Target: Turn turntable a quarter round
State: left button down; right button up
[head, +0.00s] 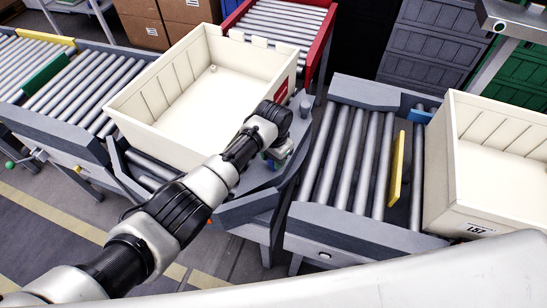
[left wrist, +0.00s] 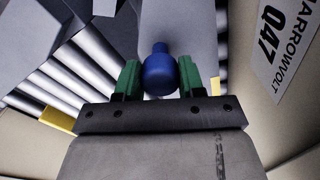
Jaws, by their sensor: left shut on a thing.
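The turntable (head: 247,208) is a grey roller section in the middle of the head view, between conveyor lines. A large empty cream bin (head: 160,144) sits on it, hiding most of its rollers. My left gripper (head: 277,158) is at the turntable's right side, beside the bin's near right corner. In the left wrist view, its green fingers (left wrist: 160,78) are shut around a blue knob (left wrist: 159,62). A grey surface lies behind the knob. My forearm covers part of the turntable and the bin's front in the head view. My right gripper is not in view.
A roller conveyor (head: 345,165) with a yellow bar (head: 397,168) lies to the right, with another cream bin (head: 500,160) on it. More conveyor (head: 80,90) runs left, and a red-framed one (head: 325,40) behind. Boxes (head: 190,12) stand at the back.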

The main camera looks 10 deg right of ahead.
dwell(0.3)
pick_arm(q)
jog(key=c, duration=0.7)
grip_release()
jog(key=shift+o, duration=0.2)
notch_tip(320, 180, up, 11)
